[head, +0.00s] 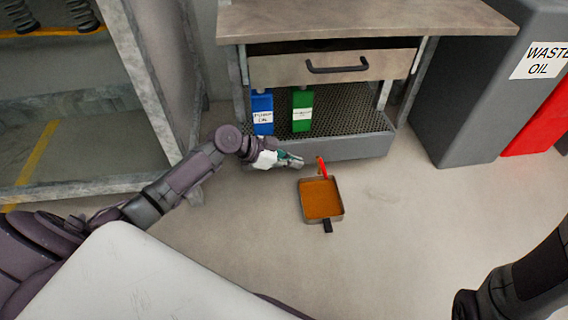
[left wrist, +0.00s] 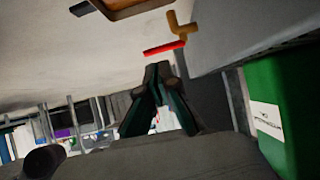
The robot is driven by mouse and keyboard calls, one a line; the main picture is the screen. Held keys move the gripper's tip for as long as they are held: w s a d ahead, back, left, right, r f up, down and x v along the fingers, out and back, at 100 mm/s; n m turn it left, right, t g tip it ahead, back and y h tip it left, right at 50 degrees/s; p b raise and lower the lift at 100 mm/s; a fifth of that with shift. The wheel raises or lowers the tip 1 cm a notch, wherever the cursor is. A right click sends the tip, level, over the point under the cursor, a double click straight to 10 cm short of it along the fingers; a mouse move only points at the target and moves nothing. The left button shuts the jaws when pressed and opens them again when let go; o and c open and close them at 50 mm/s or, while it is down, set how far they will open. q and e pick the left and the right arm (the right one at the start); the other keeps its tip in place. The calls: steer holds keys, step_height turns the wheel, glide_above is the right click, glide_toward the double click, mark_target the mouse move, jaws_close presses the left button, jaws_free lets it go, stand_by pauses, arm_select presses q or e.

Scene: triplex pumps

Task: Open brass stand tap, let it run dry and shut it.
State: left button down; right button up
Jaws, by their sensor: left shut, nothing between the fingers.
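The brass stand tap (head: 318,160) sticks out from the front of the grey stand tray, and its red lever (head: 323,170) points out over the pan. In the left wrist view the brass body (left wrist: 183,30) and red lever (left wrist: 165,48) show just beyond my fingertips. A square pan (head: 340,206) with an orange-brown content stands on the floor under the tap. I cannot make out a stream. My left gripper (head: 300,160) is shut and empty, just left of the tap; its fingers (left wrist: 158,70) meet in the left wrist view, apart from the lever. My right gripper is out of view.
A blue bottle (head: 262,112) and a green bottle (head: 302,110) stand on the mesh (head: 345,122) under a drawer (head: 335,67). A grey waste oil bin (head: 470,90) is at right, a shelf rack (head: 85,185) at left. The floor around the pan is clear.

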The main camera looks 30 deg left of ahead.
mark_target(323, 168)
arm_select(q)
steer(key=b+x, duration=0.4)
steer(key=x, duration=0.3)
steer(key=shift+w+d+f, duration=0.2)
steer(key=shift+d+f, duration=0.05)
steer(key=shift+r, duration=0.1)
